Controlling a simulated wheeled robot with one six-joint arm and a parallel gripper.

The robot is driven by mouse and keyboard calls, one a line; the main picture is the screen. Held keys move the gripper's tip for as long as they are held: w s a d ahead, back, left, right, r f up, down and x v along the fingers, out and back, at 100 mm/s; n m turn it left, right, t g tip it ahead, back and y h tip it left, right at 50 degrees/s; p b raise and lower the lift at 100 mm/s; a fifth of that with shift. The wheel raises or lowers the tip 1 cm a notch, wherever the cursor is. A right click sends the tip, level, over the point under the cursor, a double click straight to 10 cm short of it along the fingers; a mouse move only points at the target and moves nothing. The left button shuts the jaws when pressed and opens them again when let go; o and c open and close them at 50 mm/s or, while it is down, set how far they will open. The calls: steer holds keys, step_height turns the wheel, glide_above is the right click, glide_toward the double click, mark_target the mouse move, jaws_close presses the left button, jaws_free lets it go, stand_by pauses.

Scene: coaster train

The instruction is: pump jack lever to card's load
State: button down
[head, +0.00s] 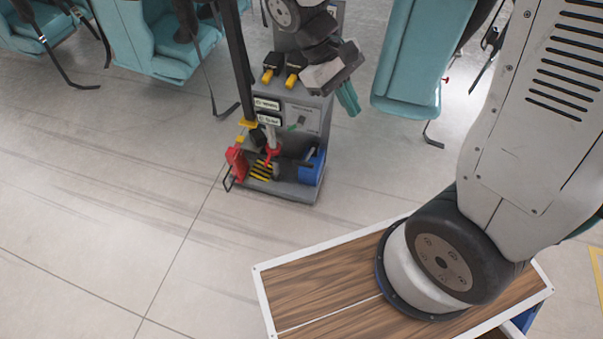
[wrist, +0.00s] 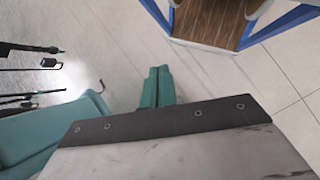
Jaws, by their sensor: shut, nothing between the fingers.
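A grey workstation (head: 318,140) stands on the floor at the upper middle of the head view. On its low shelf is a small red-and-grey device (head: 272,153), perhaps the jack; I cannot make out its lever for certain. Two small white cards or displays (head: 267,104) sit on the upright face, beside a grey panel (head: 303,119); their text is too small to read. My gripper (head: 347,98) has teal fingers, shut and empty, at the right side of the workstation, above the shelf. The fingers also show in the wrist view (wrist: 157,88), over bare floor.
A red object (head: 236,164) and a blue bin (head: 312,166) flank the shelf. Two yellow-and-black items (head: 271,70) sit higher up. A dark post rises at the left. Teal seats (head: 408,60) stand to the right and far left.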

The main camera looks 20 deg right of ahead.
steer(key=w+a+f+n+t+h, duration=0.1)
steer(key=w+f+n+t+h, duration=0.35)
steer(key=f, duration=1.35)
steer(key=w+a+f+n+t+h, duration=0.1)
steer(key=w+f+n+h, duration=0.55)
steer(key=f, duration=1.15)
step_height(320, 180, down, 25)
steer(key=w+a+n+t+y, duration=0.15)
steer(key=n+t+y, duration=0.35)
steer(key=n+t, duration=0.5)
steer(key=w+a+f+n+y, duration=0.1)
steer(key=w+a+n+y, duration=0.15)
steer(key=a, duration=0.25)
steer(key=w+d, duration=0.7)
steer(key=w, duration=0.3)
steer(key=shift+r+t, duration=0.2)
steer(key=shift+t, duration=0.25)
steer(key=shift+n, duration=0.25)
